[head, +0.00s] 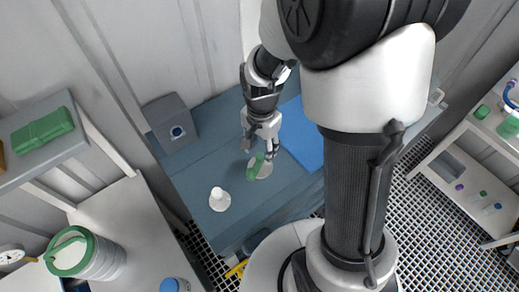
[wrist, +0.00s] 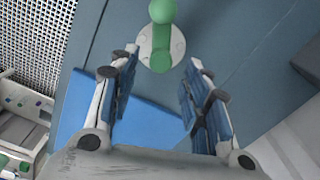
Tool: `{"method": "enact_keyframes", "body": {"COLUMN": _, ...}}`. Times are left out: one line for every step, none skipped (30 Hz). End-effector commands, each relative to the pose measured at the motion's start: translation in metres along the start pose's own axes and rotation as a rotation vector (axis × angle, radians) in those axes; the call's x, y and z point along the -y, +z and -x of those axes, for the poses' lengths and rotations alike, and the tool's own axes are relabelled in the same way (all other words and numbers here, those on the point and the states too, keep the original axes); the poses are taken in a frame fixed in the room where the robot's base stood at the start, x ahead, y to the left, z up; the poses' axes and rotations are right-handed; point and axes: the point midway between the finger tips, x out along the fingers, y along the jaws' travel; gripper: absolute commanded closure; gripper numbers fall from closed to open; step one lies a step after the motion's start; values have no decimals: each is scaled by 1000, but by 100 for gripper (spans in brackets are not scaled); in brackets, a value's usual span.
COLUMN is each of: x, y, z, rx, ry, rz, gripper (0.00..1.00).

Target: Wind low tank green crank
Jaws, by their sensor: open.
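The green crank (head: 254,170) sits on a pale round base on the blue-grey top of what looks like the low tank (head: 215,163). In the wrist view, the crank (wrist: 164,38) is a short green bar with a round knob on a white disc, at the top centre. My gripper (head: 258,148) is open and points down close to the crank. In the wrist view my gripper (wrist: 160,68) has its two blue-padded fingers apart with nothing between them. The crank lies just beyond the fingertips. I cannot tell the height gap.
A bright blue panel (head: 302,137) lies on the top beside the crank. A white knob-like fitting (head: 220,199) stands nearer the front left. A grey box (head: 170,122) is at the back left. A green-lidded vessel (head: 85,254) stands at lower left. Shelves (head: 462,180) are at right.

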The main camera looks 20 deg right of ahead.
Motion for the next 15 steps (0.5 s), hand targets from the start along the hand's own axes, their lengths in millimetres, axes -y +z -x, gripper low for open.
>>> {"method": "enact_keyframes", "body": {"x": 0, "y": 0, "z": -10, "rx": 1, "ry": 2, "rz": 0, "gripper": 56}}
{"method": "enact_keyframes", "body": {"x": 0, "y": 0, "z": -14, "rx": 2, "ry": 2, "rz": 0, "gripper": 56}}
{"method": "enact_keyframes", "body": {"x": 0, "y": 0, "z": -19, "rx": 1, "ry": 1, "rz": 0, "gripper": 56}}
{"method": "enact_keyframes", "body": {"x": 0, "y": 0, "z": -22, "rx": 1, "ry": 1, "rz": 0, "gripper": 56}}
{"method": "enact_keyframes", "body": {"x": 0, "y": 0, "z": -24, "rx": 1, "ry": 1, "rz": 0, "gripper": 56}}
{"method": "enact_keyframes", "body": {"x": 0, "y": 0, "z": -26, "rx": 0, "ry": 0, "rz": 0, "gripper": 56}}
{"method": "enact_keyframes", "body": {"x": 0, "y": 0, "z": -28, "rx": 0, "ry": 0, "rz": 0, "gripper": 56}}
{"method": "enact_keyframes", "body": {"x": 0, "y": 0, "z": -29, "rx": 0, "ry": 0, "rz": 0, "gripper": 56}}
{"method": "enact_keyframes", "body": {"x": 0, "y": 0, "z": -30, "rx": 0, "ry": -1, "rz": 0, "gripper": 56}}
{"method": "enact_keyframes", "body": {"x": 0, "y": 0, "z": -31, "rx": -1, "ry": -1, "rz": 0, "gripper": 56}}
{"method": "enact_keyframes", "body": {"x": 0, "y": 0, "z": -31, "rx": -1, "ry": -1, "rz": 0, "gripper": 56}}
{"method": "enact_keyframes", "body": {"x": 0, "y": 0, "z": -31, "rx": -1, "ry": -1, "rz": 0, "gripper": 56}}
{"method": "enact_keyframes", "body": {"x": 0, "y": 0, "z": -31, "rx": -1, "ry": -1, "rz": 0, "gripper": 56}}
{"method": "enact_keyframes", "body": {"x": 0, "y": 0, "z": -31, "rx": -1, "ry": -1, "rz": -1, "gripper": 56}}
{"method": "enact_keyframes", "body": {"x": 0, "y": 0, "z": -31, "rx": -1, "ry": -1, "rz": -1, "gripper": 56}}
